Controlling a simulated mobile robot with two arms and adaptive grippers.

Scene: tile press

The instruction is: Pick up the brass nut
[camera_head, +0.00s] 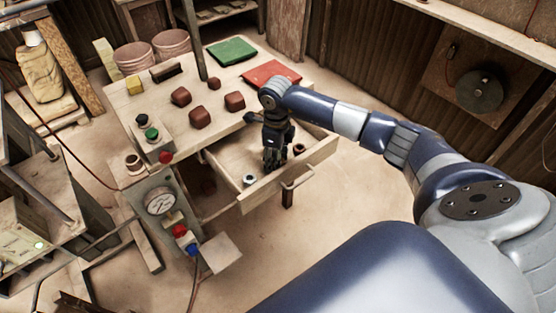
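An open drawer (264,195) juts from the front of the workbench. Inside it, near the front left corner, lies a small pale grey ring-shaped piece (249,179). A small brown piece (299,149), which may be the brass nut, lies on the right side of the drawer. My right gripper (276,166) points down over the drawer, between these two pieces. Its dark fingers are too small and dark to tell if they are open or shut, and they hide part of the drawer floor. My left gripper is out of view.
On the bench lie several dark red blocks (201,117), a green sheet (232,51) and a red sheet (271,75). Two pinkish buckets (172,45) stand behind. A press with a gauge (160,201) and buttons is left of the drawer.

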